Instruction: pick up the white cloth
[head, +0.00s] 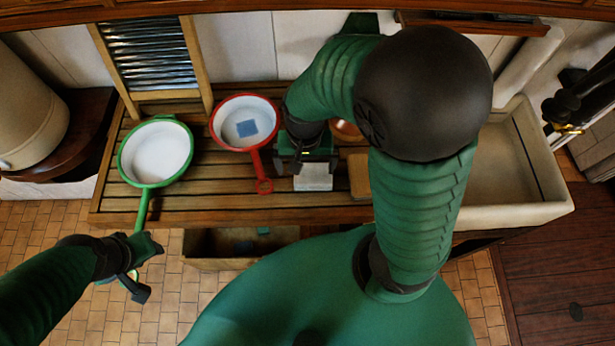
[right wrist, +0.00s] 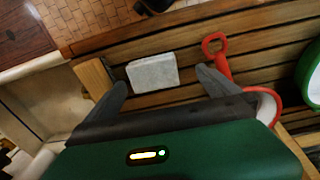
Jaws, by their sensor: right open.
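The white cloth (head: 313,178) lies as a small folded rectangle on the slatted wooden counter, right of the red pan's handle. It also shows whole in the right wrist view (right wrist: 153,72). My right gripper (head: 305,165) is above the cloth's far part and hides some of it in the head view. In the right wrist view the right gripper (right wrist: 162,78) has its fingers wide apart, one towards each side of the cloth, with nothing between them. My left gripper (head: 140,272) is low at the left, near the green pan's handle; its jaws are unclear.
A red-rimmed pan (head: 222,133) with a blue patch inside stands left of the cloth; a green-rimmed pan (head: 157,152) is further left. A wooden block (head: 358,176) and copper bowl (head: 347,130) are right of the cloth. A pale sink (head: 510,160) is at the right.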

